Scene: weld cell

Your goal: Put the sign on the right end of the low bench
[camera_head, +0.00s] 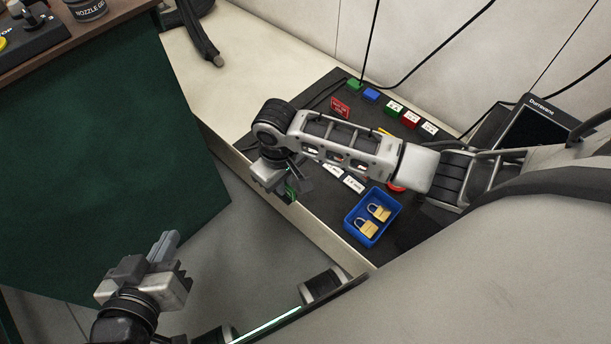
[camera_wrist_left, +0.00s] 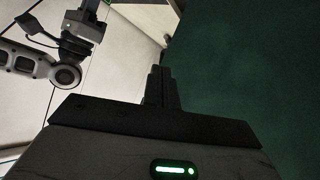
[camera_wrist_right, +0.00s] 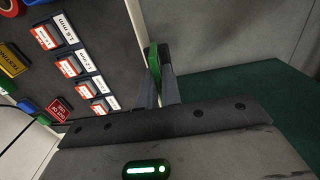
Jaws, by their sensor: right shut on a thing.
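My right gripper (camera_head: 284,184) is shut on a thin green sign (camera_head: 291,194), held near the front edge of the pale bench (camera_head: 231,92). In the right wrist view the green sign (camera_wrist_right: 154,67) stands upright between the fingers (camera_wrist_right: 160,88), seen nearly edge-on, so its face is hidden. A red sign (camera_head: 340,107) lies on the bench's dark mat; it also shows in the right wrist view (camera_wrist_right: 59,109). My left gripper (camera_head: 168,252) is empty over the floor, and its fingers look together in the left wrist view (camera_wrist_left: 159,84).
A blue tray (camera_head: 350,224) with padlocks sits near the front edge of the dark mat (camera_head: 300,195). Several coloured blocks line the mat's back. A screen (camera_head: 530,132) stands at the right. A green-draped table (camera_head: 100,150) is at the left. The bench's far left is mostly bare.

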